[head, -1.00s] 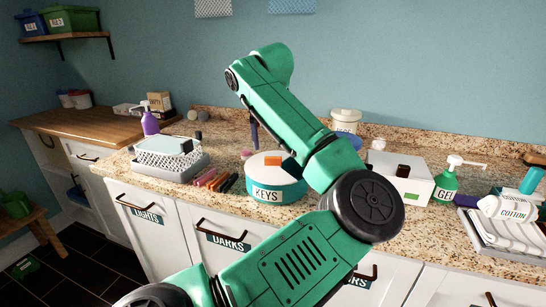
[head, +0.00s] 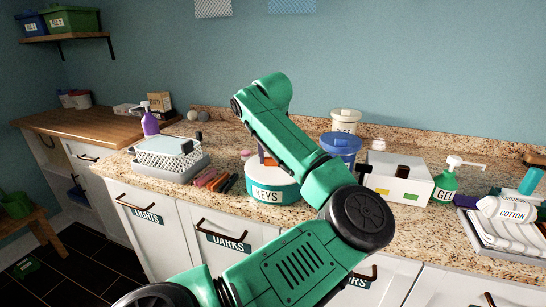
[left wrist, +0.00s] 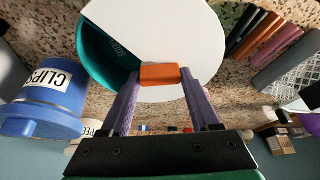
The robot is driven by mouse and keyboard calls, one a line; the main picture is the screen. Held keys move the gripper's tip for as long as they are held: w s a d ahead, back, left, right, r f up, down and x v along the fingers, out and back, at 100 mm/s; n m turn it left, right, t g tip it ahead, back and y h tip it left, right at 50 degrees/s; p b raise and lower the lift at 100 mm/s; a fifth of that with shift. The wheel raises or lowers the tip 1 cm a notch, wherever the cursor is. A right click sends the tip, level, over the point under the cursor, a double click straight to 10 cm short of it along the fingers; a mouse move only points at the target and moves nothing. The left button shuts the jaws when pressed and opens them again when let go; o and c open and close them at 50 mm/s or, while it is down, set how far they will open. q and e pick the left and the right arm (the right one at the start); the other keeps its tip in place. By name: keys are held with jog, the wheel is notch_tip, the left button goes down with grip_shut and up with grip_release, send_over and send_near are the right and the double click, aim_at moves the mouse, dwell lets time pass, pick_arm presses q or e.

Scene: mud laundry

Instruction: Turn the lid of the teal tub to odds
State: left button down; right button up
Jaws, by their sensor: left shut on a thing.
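The teal tub (head: 272,193) stands on the granite counter with KEYS on its front. Its white lid (left wrist: 175,30) has an orange grip block (left wrist: 160,75) and a wedge-shaped opening. In the left wrist view the opening is at the upper left and shows the teal inside (left wrist: 98,60) and a small upside-down word, too small to read surely. My left gripper (left wrist: 159,74) is shut on the orange block, with a purple finger on each side. In the head view my left gripper (head: 268,158) is over the tub, partly hidden by my arm. My right gripper is not in view.
A blue tub (left wrist: 45,95) labelled CLIPS stands close beside the teal tub, also seen in the head view (head: 341,147). Several markers (head: 216,181) lie left of the tub. A white box (head: 398,178) and a green GEL bottle (head: 444,187) stand to the right.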

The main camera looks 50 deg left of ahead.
pick_arm(q)
jog(key=shift+f+n+b, duration=0.15)
jog(key=shift+n+b, duration=0.15)
jog(key=shift+b, duration=0.1)
jog(key=shift+d+n+g+y, duration=0.1)
jog(key=shift+n+g+y, duration=0.2)
jog(key=shift+n, duration=0.4)
jog(key=shift+c, duration=0.6)
grip_release()
jog(key=shift+r, duration=0.2)
jog(key=shift+r, duration=0.1)
jog(key=v, duration=1.4)
jog(key=shift+r, duration=0.15)
